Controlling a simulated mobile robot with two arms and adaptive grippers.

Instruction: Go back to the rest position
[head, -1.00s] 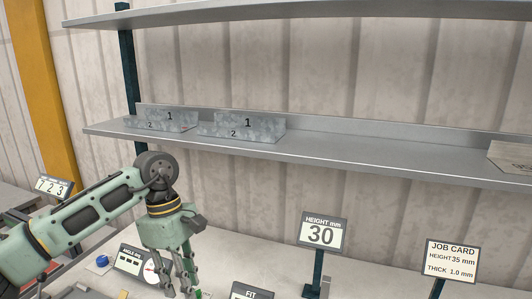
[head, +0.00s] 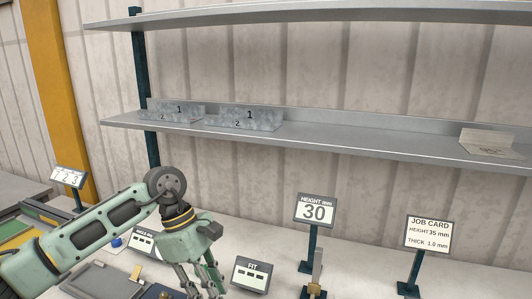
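My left gripper (head: 202,287) hangs with its fingers down over the bench in the lower left of the head view. Its fingers show some distance apart, but the tips are close to the bottom edge and partly cut off. A green piece shows beside the right finger, and I cannot tell whether it is held. My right gripper is not in view.
A shelf (head: 350,145) holds two bent sheet parts (head: 170,109) (head: 246,119) and another part (head: 487,141) at right. Below stand the height sign (head: 314,211) reading 30, the job card (head: 429,233), the FIT display (head: 251,275) and the angle display (head: 143,245).

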